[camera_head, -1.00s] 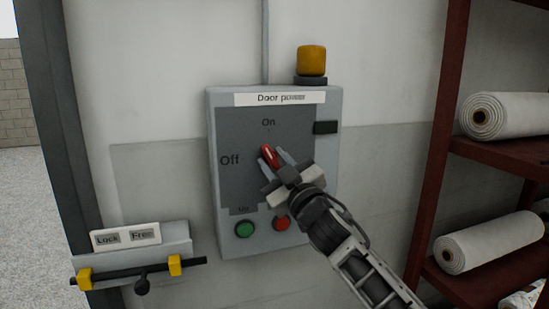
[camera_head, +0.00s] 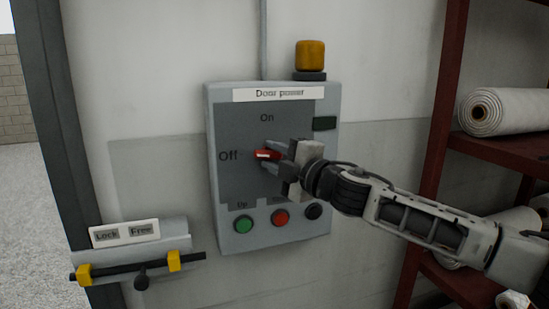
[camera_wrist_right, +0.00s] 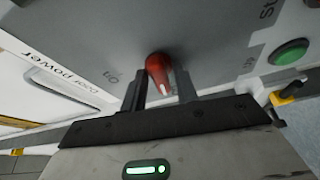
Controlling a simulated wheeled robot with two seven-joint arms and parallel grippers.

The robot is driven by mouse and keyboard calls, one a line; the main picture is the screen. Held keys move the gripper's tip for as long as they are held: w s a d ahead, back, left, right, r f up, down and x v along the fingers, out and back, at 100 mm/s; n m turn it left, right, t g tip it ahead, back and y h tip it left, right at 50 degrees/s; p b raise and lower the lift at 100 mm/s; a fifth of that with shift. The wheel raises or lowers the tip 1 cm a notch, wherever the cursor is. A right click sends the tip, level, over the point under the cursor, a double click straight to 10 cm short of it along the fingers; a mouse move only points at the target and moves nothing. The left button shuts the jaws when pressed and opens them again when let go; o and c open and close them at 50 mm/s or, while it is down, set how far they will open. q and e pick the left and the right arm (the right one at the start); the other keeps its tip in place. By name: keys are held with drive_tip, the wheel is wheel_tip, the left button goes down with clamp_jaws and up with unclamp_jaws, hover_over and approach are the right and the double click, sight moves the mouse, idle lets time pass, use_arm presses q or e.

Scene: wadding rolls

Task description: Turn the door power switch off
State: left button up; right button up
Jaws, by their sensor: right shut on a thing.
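The door power switch is a red handle (camera_head: 268,155) on a grey control box (camera_head: 226,240) fixed to the wall. The handle lies nearly level and its white-marked end points left at the "Off" label; "On" is printed above. My right gripper (camera_head: 272,157) is shut on the handle, with a finger on each side, reaching in from the right. In the right wrist view the red handle (camera_wrist_right: 158,72) sits between the two dark fingers (camera_wrist_right: 158,90). My left gripper is not in view.
Green (camera_head: 244,224), red (camera_head: 280,218) and black (camera_head: 314,211) buttons sit below the switch. A yellow lamp (camera_head: 310,56) tops the box. A lock bar (camera_head: 140,268) is at lower left. A dark red rack (camera_head: 437,150) with white rolls (camera_head: 505,111) stands right.

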drive_tip(key=shift+n+g, duration=0.3)
drive_tip(key=shift+n, duration=0.5)
drive_tip(key=o, duration=0.7)
drive_tip(key=shift+s, duration=0.1)
drive_tip(key=b+v, duration=0.2)
drive_tip(key=v, duration=1.4)
drive_tip(key=shift+a+r, duration=0.1)
drive_tip(key=shift+r, duration=0.15)
drive_tip(key=shift+f, duration=0.1)
